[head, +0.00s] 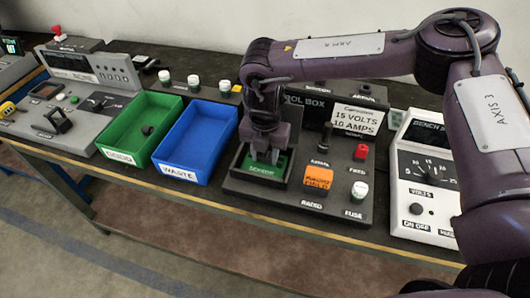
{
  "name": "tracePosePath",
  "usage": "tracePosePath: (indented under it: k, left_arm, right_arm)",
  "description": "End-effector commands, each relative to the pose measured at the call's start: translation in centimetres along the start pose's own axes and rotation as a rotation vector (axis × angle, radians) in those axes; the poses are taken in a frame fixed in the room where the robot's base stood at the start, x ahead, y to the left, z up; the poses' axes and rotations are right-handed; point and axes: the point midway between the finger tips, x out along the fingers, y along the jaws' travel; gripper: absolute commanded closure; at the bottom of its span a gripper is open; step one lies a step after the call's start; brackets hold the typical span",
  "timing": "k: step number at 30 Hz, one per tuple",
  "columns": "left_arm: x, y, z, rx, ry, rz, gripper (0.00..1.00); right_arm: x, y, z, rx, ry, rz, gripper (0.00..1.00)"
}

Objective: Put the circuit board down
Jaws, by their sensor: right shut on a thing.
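My right gripper (265,155) points down over the dark control box, its arm coming in from the right. It is shut on the green circuit board (267,168), which sits inside or just above a square black-walled recess (263,186) at the box's left side. The fingers cover part of the board, so I cannot tell whether it touches the recess floor. My left gripper is not in view.
A blue waste bin (180,178) and a green bin (124,155) with a small dark item stand to the left. An orange block (318,179) and a red part (361,152) sit right of the recess. A white bench meter (424,195) stands further right.

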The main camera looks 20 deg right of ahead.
Motion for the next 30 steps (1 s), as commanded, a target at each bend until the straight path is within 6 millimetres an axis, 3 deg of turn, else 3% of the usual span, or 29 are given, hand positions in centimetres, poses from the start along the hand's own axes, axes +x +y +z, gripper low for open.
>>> tracePosePath:
  k: [3,4,8,19,23,30]
  left_arm:
    - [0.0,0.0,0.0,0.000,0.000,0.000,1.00]
    - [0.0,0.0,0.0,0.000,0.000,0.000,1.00]
    - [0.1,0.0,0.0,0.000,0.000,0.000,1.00]
    - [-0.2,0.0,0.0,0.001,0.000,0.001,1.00]
    - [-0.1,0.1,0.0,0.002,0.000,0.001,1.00]
    - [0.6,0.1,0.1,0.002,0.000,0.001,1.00]
  right_arm:
    - [0.3,-0.1,-0.2,-0.001,0.005,-0.004,0.88]
    - [0.3,-0.1,-0.2,-0.001,0.006,-0.004,0.60]
    - [0.4,-0.2,-0.2,-0.002,0.007,-0.005,0.43]
    - [-0.1,-0.2,-0.3,-0.003,0.008,-0.006,0.43]
    - [-1.8,-0.1,-0.2,-0.003,0.006,-0.002,0.43]
    - [-7.3,0.0,-0.1,-0.002,0.003,0.002,0.43]
